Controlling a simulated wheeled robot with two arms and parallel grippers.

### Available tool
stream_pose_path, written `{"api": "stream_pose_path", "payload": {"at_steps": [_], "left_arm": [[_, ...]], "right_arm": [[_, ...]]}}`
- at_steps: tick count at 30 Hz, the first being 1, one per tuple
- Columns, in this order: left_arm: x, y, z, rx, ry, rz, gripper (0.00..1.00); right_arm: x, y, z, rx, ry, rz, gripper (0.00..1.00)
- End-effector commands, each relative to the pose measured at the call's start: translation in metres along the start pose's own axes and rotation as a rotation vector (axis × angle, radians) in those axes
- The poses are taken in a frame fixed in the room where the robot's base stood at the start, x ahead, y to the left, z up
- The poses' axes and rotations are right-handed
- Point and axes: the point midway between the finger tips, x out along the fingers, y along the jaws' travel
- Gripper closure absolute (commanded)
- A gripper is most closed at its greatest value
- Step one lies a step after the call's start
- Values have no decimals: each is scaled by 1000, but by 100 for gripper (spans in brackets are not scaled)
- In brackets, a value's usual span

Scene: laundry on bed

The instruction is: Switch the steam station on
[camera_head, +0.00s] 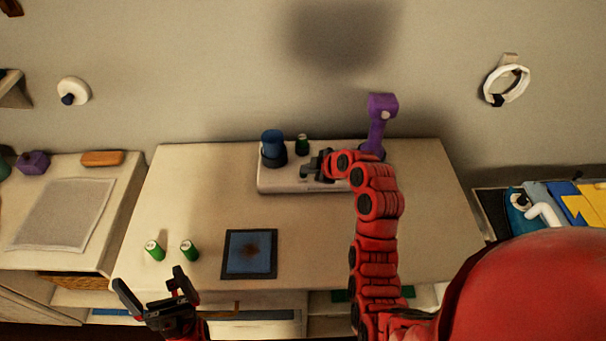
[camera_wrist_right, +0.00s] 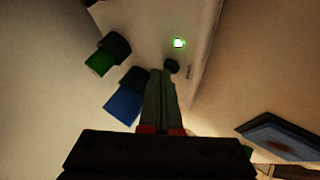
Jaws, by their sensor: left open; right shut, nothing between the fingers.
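The steam station (camera_head: 272,185) is a white base at the back of the table, with a blue cylinder (camera_head: 272,145) and a small green cylinder (camera_head: 302,144) on it. A purple steamer head (camera_head: 381,110) stands at its right end. In the right wrist view a green light (camera_wrist_right: 179,43) glows on the base, and a dark round button (camera_wrist_right: 171,66) sits beside it. My right gripper (camera_head: 312,166) is shut and empty over the base. Its tips are right by the button; I cannot tell whether they touch. My left gripper (camera_head: 150,284) is open and empty near the front left.
Two green-and-white cylinders (camera_head: 154,250) (camera_head: 189,250) and a dark-framed blue pad (camera_head: 249,254) lie on the table (camera_head: 330,230). A side table with a grey mat (camera_head: 65,212) is at the left. Folded cloths (camera_head: 580,203) are at the right. The table's middle is clear.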

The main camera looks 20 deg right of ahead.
Motion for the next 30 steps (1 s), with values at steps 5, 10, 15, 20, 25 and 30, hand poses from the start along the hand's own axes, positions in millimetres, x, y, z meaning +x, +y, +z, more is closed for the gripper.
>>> {"api": "stream_pose_path", "payload": {"at_steps": [5,10,15,20,25,30], "left_arm": [[-1,0,0,0,0,0,0],[-1,0,0,0,0,0,0],[-8,0,1,0,0,0,0],[-10,0,2,0,0,0,0],[-10,0,2,0,0,0,0],[-12,1,2,0,0,0,0]], "right_arm": [[0,-1,0,1,-1,-1,100],[1,-1,1,1,-1,-2,100],[-1,1,0,0,-1,1,100],[-5,3,-3,1,-2,-4,100],[-5,3,-3,1,-1,-3,100],[-12,9,-8,0,-1,-1,100]]}}
